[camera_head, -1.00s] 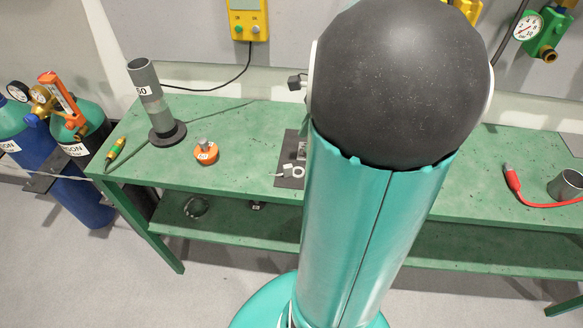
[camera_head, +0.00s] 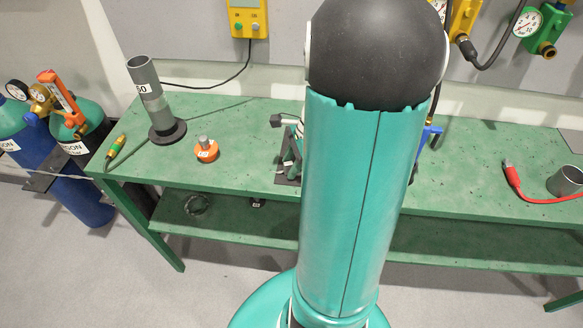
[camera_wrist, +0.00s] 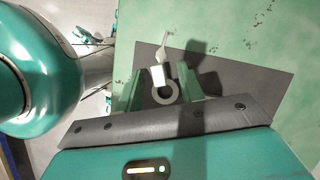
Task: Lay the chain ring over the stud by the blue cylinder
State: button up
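A blue cylinder (camera_head: 68,180) stands on the floor at far left. I cannot make out for certain which stud is beside it; an orange round piece with a grey metal top (camera_head: 206,151) sits on the bench.
A blue item (camera_head: 430,132) shows partly behind my arm.

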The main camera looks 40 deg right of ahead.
grip_shut()
jog(key=shift+d+r, duration=0.1)
jog(key=shift+r, duration=0.1)
